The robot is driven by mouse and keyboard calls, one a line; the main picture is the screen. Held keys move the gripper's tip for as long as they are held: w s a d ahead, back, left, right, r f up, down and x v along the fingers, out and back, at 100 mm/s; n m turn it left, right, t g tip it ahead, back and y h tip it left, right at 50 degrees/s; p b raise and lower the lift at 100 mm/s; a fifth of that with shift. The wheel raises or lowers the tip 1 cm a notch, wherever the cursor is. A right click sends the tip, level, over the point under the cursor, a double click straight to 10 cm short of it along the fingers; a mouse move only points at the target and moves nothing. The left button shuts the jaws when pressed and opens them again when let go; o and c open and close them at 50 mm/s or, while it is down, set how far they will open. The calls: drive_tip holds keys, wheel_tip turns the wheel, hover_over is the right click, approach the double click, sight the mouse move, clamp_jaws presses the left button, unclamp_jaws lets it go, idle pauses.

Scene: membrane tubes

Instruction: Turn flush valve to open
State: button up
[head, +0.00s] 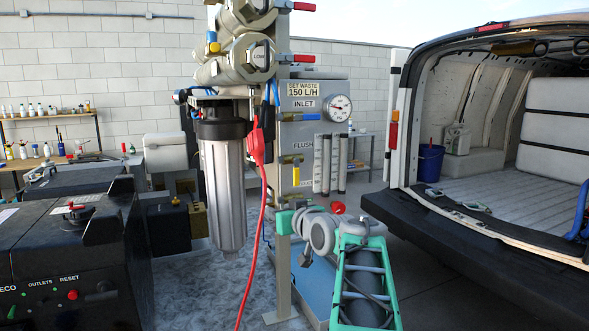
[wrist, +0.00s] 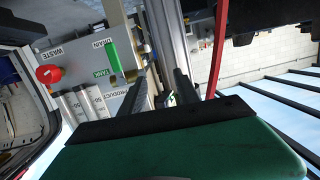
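The flush valve has a yellow handle (head: 297,174), hanging down below the FLUSH label on the grey panel (head: 306,100) in the head view. My gripper (head: 284,222) is below that handle, near the panel's lower part and partly hidden by my arm. In the wrist view the two dark fingers (wrist: 167,88) stand apart with a gap between them, and nothing is clearly held. That view shows the panel (wrist: 83,48) with WASTE, DRAIN, TANK and PRODUCT labels and a green handle (wrist: 112,58). I cannot make out the flush handle there.
A filter housing (head: 223,180) and a red hose (head: 262,205) hang left of the panel. A red knob (wrist: 49,74) and clear flow tubes (head: 330,164) are on the panel. A dark machine (head: 75,245) stands at left, an open van (head: 480,200) at right.

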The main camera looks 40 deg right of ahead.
drive_tip(key=t+h, duration=0.2)
approach(297, 178)
drive_tip(key=x, duration=0.3)
drive_tip(key=shift+y, duration=0.3)
drive_tip(key=p+x, duration=0.3)
drive_tip(key=x, duration=0.3)
drive_tip(key=shift+w+d+r, duration=0.15)
drive_tip(key=shift+w, duration=0.15)
drive_tip(key=shift+w+d, duration=0.2)
drive_tip(key=shift+w, duration=0.25)
clamp_jaws()
